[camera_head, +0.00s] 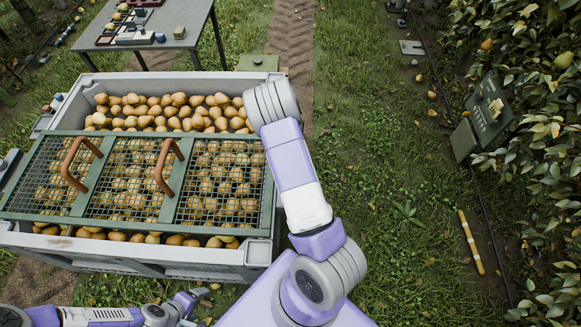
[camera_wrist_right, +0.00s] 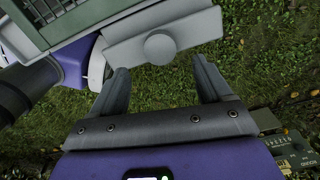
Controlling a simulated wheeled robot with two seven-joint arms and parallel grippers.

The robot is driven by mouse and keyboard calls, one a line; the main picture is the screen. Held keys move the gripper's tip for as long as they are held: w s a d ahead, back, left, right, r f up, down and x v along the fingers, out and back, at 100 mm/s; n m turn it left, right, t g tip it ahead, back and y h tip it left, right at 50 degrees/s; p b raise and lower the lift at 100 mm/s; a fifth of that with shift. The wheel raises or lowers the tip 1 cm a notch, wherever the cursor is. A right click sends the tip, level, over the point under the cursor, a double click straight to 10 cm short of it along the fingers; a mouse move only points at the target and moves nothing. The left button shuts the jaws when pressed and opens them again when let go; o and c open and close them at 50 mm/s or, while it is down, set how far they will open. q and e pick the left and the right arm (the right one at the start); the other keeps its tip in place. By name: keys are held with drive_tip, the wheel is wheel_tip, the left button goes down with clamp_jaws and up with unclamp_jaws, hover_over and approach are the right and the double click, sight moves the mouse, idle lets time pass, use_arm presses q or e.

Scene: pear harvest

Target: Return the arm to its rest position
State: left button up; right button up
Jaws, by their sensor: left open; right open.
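My right arm (camera_head: 297,185) rises from the bottom middle and bends at a grey joint beside the crate's right edge. Its gripper is not visible in the head view. In the right wrist view, my right gripper (camera_wrist_right: 162,85) has its two dark fingers spread, with nothing held between them. Grass shows below, and a light grey block with a round knob (camera_wrist_right: 160,47) lies beyond the fingertips. My left gripper (camera_head: 192,303) is at the bottom left, in front of the crate, open and apparently empty.
A grey crate (camera_head: 150,262) full of pears has a green mesh lid (camera_head: 88,190) with brown handles lying across it. A table (camera_head: 190,18) stands behind. Grass between is mostly clear.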

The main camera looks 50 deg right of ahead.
drive_tip(key=shift+r, duration=0.35)
idle(0.3)
drive_tip(key=s+a+f+n, duration=0.2)
drive_tip(key=a+n, duration=0.3)
drive_tip(key=a, duration=0.1)
drive_tip(key=s+a+f+n, duration=0.2)
drive_tip(key=a+f+n, duration=0.1)
drive_tip(key=a+n, duration=0.2)
drive_tip(key=s+a+f+n+y, duration=0.1)
drive_tip(key=s+a+f+n, duration=0.1)
drive_tip(key=a+n, duration=0.3)
drive_tip(key=shift+s+a+f+g, duration=0.15)
drive_tip(key=shift+a+g, duration=0.25)
drive_tip(key=shift+a, duration=0.75)
drive_tip(key=s+a+r+n+y, duration=0.1)
drive_tip(key=s+a+n, duration=0.1)
drive_tip(key=a+n, duration=0.4)
drive_tip(key=s+a+r+n+t+y, duration=0.1)
drive_tip(key=s+a+n+y, duration=0.1)
drive_tip(key=a+n, duration=0.4)
drive_tip(key=a, duration=0.3)
drive_tip(key=shift+s+a+r, duration=0.15)
drive_tip(key=shift+a+r, duration=0.05)
drive_tip(key=shift+a, duration=0.1)
